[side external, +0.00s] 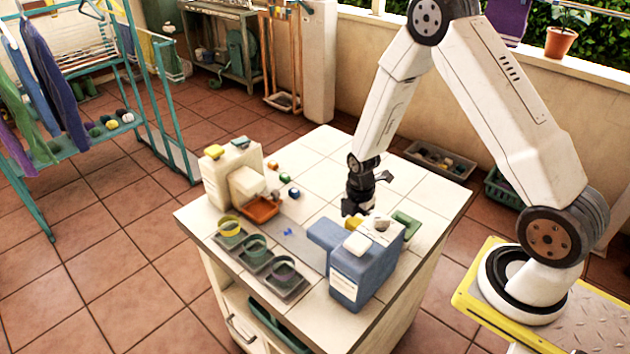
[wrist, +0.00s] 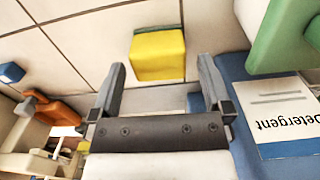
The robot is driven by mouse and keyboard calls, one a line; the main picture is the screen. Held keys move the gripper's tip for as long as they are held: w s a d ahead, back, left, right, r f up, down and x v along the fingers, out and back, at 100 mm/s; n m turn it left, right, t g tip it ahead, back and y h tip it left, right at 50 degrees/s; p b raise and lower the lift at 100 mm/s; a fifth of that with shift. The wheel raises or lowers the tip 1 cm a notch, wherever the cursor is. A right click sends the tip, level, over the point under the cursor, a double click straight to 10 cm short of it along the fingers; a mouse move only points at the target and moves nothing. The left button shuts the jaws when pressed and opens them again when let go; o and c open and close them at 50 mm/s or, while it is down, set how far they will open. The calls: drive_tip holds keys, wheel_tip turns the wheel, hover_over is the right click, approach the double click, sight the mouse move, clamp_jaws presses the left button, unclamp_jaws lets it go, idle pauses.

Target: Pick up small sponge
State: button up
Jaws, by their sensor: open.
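A small sponge (wrist: 157,55), yellow with a thin green layer along its far edge, lies on the white tiles in the wrist view. In the side view a bit of yellow sponge (side external: 354,224) shows behind the blue detergent box, mostly hidden. My gripper (wrist: 163,72) is open and empty, pointing down. Its two fingers reach toward the sponge's near side, with the sponge centred between and just beyond them in the picture. In the side view my gripper (side external: 357,206) is low over the worktop, just above and behind the detergent box. I cannot tell the exact height gap.
Tiles behind are clear.

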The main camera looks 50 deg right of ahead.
sight(356, 222)
drive_tip(key=shift+f, duration=1.6)
drive_tip(key=c, duration=1.1)
drive_tip(key=shift+w+r, duration=0.1)
drive_tip(key=shift+r, duration=0.1)
drive_tip(key=shift+r, duration=4.8)
